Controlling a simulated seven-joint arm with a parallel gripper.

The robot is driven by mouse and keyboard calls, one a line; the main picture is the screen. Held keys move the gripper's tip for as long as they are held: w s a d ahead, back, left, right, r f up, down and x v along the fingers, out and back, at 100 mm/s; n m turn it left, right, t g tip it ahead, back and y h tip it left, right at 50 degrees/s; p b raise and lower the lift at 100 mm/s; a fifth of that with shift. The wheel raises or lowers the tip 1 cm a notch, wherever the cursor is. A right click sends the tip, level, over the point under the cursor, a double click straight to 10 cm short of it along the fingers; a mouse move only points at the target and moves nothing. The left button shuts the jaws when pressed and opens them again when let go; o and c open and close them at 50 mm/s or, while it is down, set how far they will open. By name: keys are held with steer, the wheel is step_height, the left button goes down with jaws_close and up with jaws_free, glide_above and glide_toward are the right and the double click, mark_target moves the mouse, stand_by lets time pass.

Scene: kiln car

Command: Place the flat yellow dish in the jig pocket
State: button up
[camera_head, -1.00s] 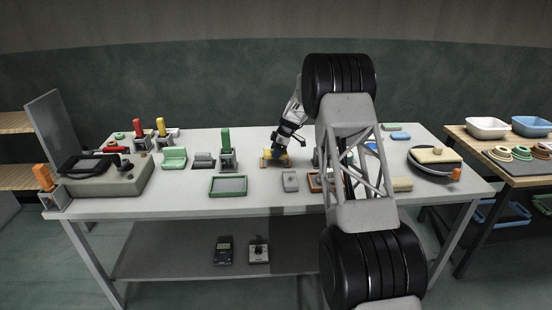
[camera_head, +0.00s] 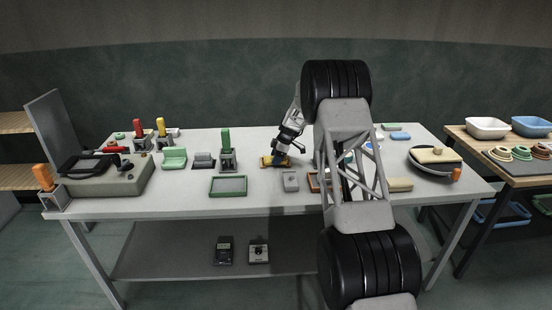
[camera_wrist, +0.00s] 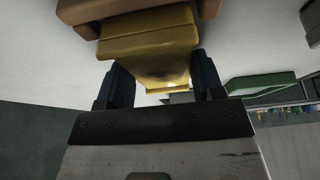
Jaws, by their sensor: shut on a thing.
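My gripper (camera_head: 281,157) is low over the middle of the table. In the wrist view its dark fingers (camera_wrist: 158,84) are shut on the flat yellow dish (camera_wrist: 148,46), one on each side. In the head view the dish (camera_head: 267,162) shows as a small yellow patch under the gripper, at or just above the tabletop. A brown block-like thing (camera_wrist: 120,8) lies just beyond the dish in the wrist view; I cannot tell whether they touch. I cannot make out the jig pocket for certain. A brown-rimmed tray (camera_head: 314,183) is partly hidden behind my arm.
A green-handled tool (camera_head: 226,150) is left of the gripper. A dark round plate (camera_head: 433,171) is at the right. The table (camera_head: 180,200) has bare room along its front.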

steer(key=shift+f, duration=0.1)
steer(key=o, duration=1.2)
steer(key=shift+v, duration=6.1)
steer(key=shift+a, duration=0.1)
